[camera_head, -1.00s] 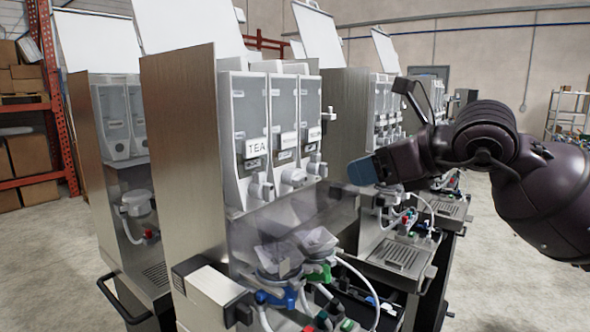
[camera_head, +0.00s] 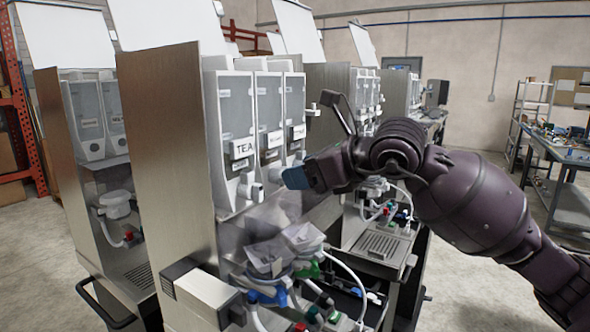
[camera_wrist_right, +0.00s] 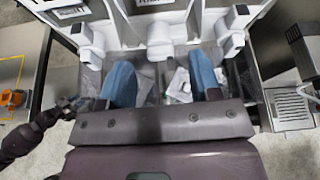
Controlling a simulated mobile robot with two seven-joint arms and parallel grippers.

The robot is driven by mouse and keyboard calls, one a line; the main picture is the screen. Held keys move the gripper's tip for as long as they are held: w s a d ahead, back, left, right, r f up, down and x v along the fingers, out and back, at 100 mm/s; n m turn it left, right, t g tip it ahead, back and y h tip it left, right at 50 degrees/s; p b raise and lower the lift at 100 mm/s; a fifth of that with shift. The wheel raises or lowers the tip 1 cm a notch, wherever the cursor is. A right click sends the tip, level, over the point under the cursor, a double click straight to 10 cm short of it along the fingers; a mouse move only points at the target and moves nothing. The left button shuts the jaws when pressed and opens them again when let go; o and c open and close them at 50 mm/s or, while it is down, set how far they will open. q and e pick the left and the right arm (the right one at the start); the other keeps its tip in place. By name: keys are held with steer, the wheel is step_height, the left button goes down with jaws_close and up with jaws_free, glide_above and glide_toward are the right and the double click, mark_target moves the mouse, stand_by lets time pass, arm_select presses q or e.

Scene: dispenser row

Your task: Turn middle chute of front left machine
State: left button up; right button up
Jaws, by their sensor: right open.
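The front left machine (camera_head: 150,160) has a metal side and three upright canisters with white chutes below. The middle chute (camera_head: 275,174) is partly covered by my gripper's surroundings in the head view. In the right wrist view the middle chute (camera_wrist_right: 160,40) shows clearly, between the left chute (camera_wrist_right: 88,42) and the right chute (camera_wrist_right: 231,36). My right gripper (camera_head: 294,178) is in front of the chutes. Its two blue fingertips (camera_wrist_right: 161,80) are spread apart with nothing held, one on each side of the middle chute's line. Contact cannot be told.
Clear funnels (camera_head: 270,255) with blue and green fittings sit below the chutes. A white box (camera_head: 203,295) juts from the machine's front left. Another machine (camera_head: 385,240) stands behind to the right. Open floor lies at the right, before a worktable (camera_head: 560,150).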

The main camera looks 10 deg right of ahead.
arm_select(q)
steer(key=shift+r, duration=0.3)
arm_select(e)
steer(key=shift+x, duration=1.25)
steer(key=c, duration=0.9)
arm_select(q)
step_height(320, 180, down, 10)
steer(key=b, duration=0.8)
steer(key=shift+s+r+g, duration=0.15)
steer(key=shift+s+g, duration=0.15)
steer(key=shift+s, duration=0.05)
arm_select(e)
steer(key=n+t, duration=0.1)
steer(key=n+h, duration=0.1)
steer(key=n, duration=0.1)
steer(key=n+t+h, duration=0.1)
steer(key=shift+s+a+f+n+t, duration=0.2)
steer(key=shift+s+n+t, duration=0.1)
steer(key=shift+n, duration=0.1)
arm_select(q)
steer(key=shift+s, duration=0.1)
arm_select(e)
steer(key=o, duration=0.9)
